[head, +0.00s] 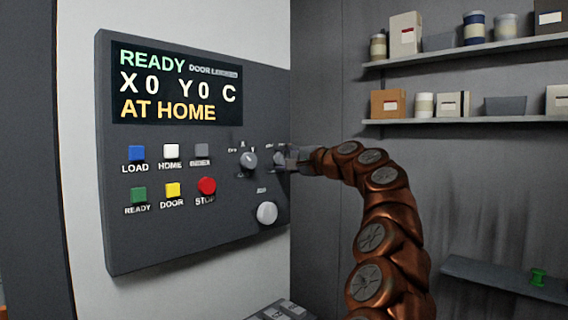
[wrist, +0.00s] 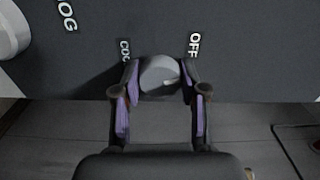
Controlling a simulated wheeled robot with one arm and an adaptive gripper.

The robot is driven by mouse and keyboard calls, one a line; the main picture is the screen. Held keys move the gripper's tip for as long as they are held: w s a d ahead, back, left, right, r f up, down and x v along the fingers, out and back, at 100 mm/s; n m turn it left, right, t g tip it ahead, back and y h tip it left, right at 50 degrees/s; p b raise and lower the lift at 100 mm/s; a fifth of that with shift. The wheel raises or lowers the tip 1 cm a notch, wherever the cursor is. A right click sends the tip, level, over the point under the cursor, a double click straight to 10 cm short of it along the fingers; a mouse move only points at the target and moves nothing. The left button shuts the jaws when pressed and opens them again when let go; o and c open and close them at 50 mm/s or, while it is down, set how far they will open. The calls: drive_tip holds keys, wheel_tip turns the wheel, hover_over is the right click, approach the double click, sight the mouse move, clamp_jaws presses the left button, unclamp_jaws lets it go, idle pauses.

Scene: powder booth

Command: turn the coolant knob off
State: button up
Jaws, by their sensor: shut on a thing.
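The coolant knob (wrist: 159,74) is a round grey knob on the dark control panel. In the wrist view it sits between my two fingers, with an OFF label (wrist: 194,45) above right and a partly hidden label starting "COO" (wrist: 124,50) above left. Which way its pointer faces is hard to tell. My gripper (wrist: 160,80) is shut on the knob, with a purple-padded finger at each side. In the head view, my gripper (head: 290,158) is at the panel's right edge and partly covers the knob (head: 279,158).
The control panel (head: 150,235) also has a screen (head: 177,84) reading READY and AT HOME, several buttons, a red stop button (head: 206,186), another grey knob (head: 249,160) close left and a larger pale knob (head: 267,212) below. Shelves (head: 470,52) with boxes and jars hang at right.

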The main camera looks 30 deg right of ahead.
drive_tip(key=shift+f+n+b, duration=0.1)
drive_tip(key=shift+n+b, duration=0.3)
drive_tip(key=shift+n, duration=1.5)
drive_tip(key=o, duration=1.1)
drive_tip(key=shift+o, duration=0.2)
drive_tip(key=shift+s, duration=0.1)
drive_tip(key=shift+r+v, duration=0.2)
drive_tip(key=shift+v, duration=0.7)
drive_tip(key=v, duration=1)
drive_tip(key=shift+f, duration=0.1)
